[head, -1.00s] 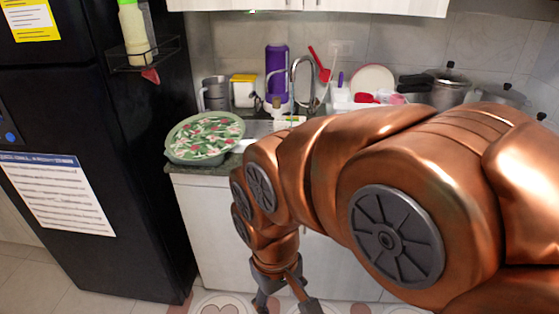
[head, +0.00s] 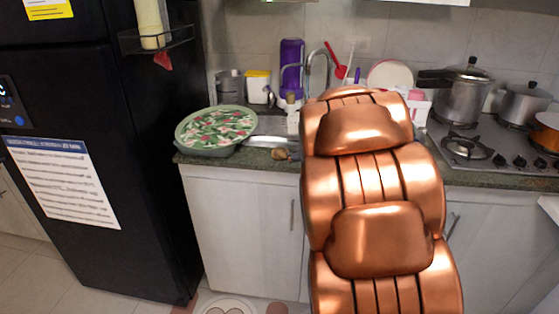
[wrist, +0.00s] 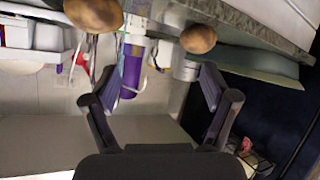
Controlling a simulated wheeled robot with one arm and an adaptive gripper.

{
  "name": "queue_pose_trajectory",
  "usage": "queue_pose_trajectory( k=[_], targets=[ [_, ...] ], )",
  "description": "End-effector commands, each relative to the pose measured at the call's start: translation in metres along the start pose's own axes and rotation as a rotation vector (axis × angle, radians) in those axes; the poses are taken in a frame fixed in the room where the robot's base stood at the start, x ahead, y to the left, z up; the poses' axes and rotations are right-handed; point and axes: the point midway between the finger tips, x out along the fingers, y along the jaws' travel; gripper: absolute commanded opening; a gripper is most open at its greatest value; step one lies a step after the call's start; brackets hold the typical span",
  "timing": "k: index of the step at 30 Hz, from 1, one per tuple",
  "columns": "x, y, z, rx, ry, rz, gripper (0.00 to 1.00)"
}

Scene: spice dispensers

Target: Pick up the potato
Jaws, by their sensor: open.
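Two brown, rounded, potato-like objects show in the wrist view, which looks upside down. One potato (wrist: 198,39) is near the counter edge at upper centre right, and a second one (wrist: 95,13) is cut by the top border. In the head view, one small brown potato (head: 280,154) lies at the front of the counter by the sink, left of my arm. The second is not visible there. My gripper (wrist: 160,85) is open and empty, with both potatoes beyond its fingers and apart from them. My arm hides the gripper in the head view.
A green tray with a floral cover (head: 217,128) stands on the counter to the left. The faucet (head: 318,70) and a purple bottle (head: 291,65) are behind the sink. Pots (head: 463,95) stand on the stove at right. The black fridge (head: 85,180) bounds the left side.

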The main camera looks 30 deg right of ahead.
Motion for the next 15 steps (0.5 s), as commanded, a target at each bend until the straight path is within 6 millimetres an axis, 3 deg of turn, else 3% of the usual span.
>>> queue_pose_trajectory(
  k=[3,6,15],
  targets=[
    [0.025,0.001,0.009,0.011,0.095,-0.077,0.85],
    [0.036,-0.004,0.012,0.030,0.174,-0.159,0.85],
    [0.045,-0.019,0.024,0.095,0.312,-0.350,0.85]
  ],
)
